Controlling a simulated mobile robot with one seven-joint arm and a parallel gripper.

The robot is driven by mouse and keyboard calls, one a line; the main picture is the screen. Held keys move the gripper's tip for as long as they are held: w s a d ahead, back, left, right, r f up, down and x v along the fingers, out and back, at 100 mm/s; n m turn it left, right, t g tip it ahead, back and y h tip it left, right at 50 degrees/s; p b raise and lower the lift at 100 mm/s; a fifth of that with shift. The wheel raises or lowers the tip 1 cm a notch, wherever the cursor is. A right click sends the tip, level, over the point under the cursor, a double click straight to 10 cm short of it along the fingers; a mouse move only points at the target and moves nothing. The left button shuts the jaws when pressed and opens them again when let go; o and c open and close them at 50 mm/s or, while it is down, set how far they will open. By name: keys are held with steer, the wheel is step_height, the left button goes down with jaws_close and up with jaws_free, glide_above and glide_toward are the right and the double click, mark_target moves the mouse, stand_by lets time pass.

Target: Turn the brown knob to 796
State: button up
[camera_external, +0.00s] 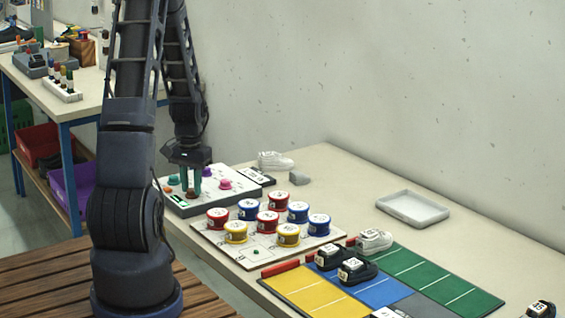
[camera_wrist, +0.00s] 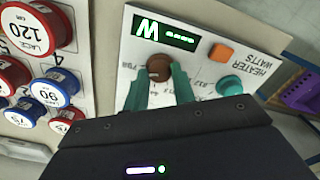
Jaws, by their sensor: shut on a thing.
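The brown knob (camera_wrist: 159,66) is on a white control panel (camera_wrist: 205,75) marked heater watts, seen upside down in the wrist view. My gripper (camera_wrist: 160,80) has its two teal fingers on either side of the knob and is shut on it. In the external view my gripper (camera_external: 190,188) points down at the panel (camera_external: 212,199), and its fingers largely hide the knob.
An orange button (camera_wrist: 222,53) and a teal knob (camera_wrist: 229,86) are close to my fingers. Pink (camera_external: 225,184) and purple (camera_external: 207,172) knobs stand on the panel too.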

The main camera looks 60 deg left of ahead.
mark_target(192, 190)
steer(key=shift+m, duration=0.4)
steer(key=o, duration=1)
step_height(192, 190, up, 11)
stand_by(0.5)
